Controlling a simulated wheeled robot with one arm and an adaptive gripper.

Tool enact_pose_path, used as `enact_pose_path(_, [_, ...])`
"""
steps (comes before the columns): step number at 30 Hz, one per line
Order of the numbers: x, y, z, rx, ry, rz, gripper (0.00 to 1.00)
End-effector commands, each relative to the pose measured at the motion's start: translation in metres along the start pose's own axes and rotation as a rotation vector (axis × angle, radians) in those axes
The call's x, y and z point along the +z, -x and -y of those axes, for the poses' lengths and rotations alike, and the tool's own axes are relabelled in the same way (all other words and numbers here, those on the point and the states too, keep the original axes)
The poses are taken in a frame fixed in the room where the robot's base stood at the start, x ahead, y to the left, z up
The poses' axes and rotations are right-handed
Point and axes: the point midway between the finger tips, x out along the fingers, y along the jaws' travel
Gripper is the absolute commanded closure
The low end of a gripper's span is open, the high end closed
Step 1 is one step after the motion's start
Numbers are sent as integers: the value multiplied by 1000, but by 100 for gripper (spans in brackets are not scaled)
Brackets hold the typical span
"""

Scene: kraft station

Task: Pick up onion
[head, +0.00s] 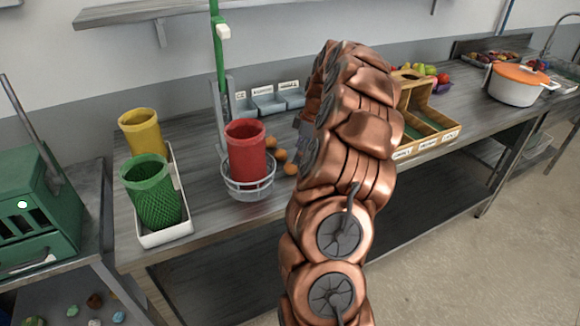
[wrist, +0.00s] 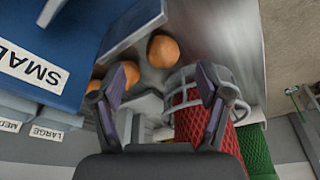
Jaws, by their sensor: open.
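Three round orange-brown onions lie on the grey worktop beside the wire basket. In the head view they are a rear onion (head: 270,141), a middle onion (head: 281,155) and a front onion (head: 291,169). The wrist view shows one onion (wrist: 163,51) whole, between and beyond my fingertips. A second onion (wrist: 130,73) is partly covered by the left finger, and a third (wrist: 93,86) shows at its left. My gripper (wrist: 163,90) is open and empty, apart from the onions. In the head view my arm hides most of it.
A wire basket (head: 250,190) holds a red mesh container (head: 246,150), close to the right finger in the wrist view. Blue labelled bins (head: 268,103) stand behind. A white tray (head: 166,236) with green and yellow containers is left; a wooden divided box (head: 440,128) is right.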

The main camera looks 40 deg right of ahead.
Motion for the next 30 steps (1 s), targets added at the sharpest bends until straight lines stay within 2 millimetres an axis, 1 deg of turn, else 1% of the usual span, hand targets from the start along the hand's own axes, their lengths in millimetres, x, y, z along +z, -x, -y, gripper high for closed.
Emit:
enact_pose_path(8, [-3,-15,2,-5,-2,0,24])
enact_pose_path(18, [-7,-55,4,-5,-3,0,24])
enact_pose_path(21, [-7,-59,3,-3,-3,-1,24])
enact_pose_path(26, [-7,-59,3,-1,-2,-1,24])
enact_pose_path(30, [-7,-59,3,-1,-2,-1,39])
